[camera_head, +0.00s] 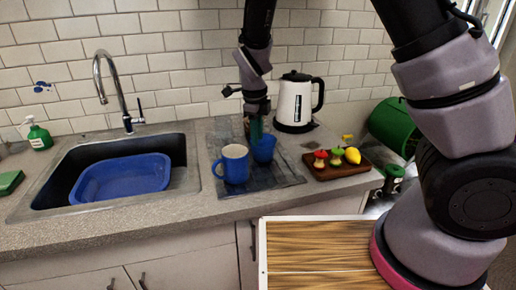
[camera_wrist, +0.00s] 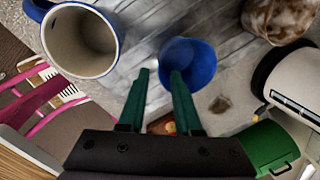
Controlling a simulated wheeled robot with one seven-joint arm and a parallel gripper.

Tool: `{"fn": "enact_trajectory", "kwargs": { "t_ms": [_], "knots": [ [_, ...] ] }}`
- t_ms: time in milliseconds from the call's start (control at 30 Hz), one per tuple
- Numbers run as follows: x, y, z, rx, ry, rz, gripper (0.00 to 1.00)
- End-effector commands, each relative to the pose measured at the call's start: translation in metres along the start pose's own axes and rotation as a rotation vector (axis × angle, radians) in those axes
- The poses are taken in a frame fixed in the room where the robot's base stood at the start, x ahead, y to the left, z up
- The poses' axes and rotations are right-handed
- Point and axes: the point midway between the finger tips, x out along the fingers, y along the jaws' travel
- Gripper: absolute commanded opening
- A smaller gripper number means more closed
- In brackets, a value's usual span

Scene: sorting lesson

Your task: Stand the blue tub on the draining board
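The blue tub (camera_head: 263,148) is a small cup-shaped vessel on the right part of the dark draining board (camera_head: 281,175), just right of a blue mug. In the wrist view the tub (camera_wrist: 201,62) shows its open mouth. My gripper (camera_head: 256,130) is low at the tub. In the wrist view its green fingers (camera_wrist: 160,72) are apart, the right one reaching over the tub's mouth and the left one outside its near-left rim. The gripper looks open. I cannot tell whether a finger touches the tub, or whether its base rests flat.
The blue mug (camera_head: 233,164) stands close left of the tub. A white kettle (camera_head: 295,102) is behind right. A wooden board (camera_head: 345,170) with toy-like fruit lies right. The sink (camera_head: 60,172) at left holds a blue basin (camera_head: 120,178). A speckled brown vessel (camera_wrist: 284,14) is near the tub.

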Motion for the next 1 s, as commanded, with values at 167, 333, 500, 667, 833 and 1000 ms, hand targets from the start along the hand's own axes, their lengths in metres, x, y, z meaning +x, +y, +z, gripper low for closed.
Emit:
{"fn": "enact_trajectory", "kwargs": {
  "t_ms": [167,333,500,667,833,1000],
  "knots": [
    [-0.031,0.001,0.001,-0.001,-0.002,0.0,0.33],
    [-0.044,0.0,0.0,0.001,0.0,0.0,0.33],
    [-0.048,-0.002,-0.002,-0.006,-0.005,0.005,0.33],
    [-0.074,-0.018,-0.026,-0.102,-0.069,0.048,0.33],
    [-0.134,-0.042,-0.081,-0.356,-0.222,0.051,0.33],
    [-0.197,-0.052,-0.143,-0.662,-0.34,-0.076,0.33]
  ]
}}
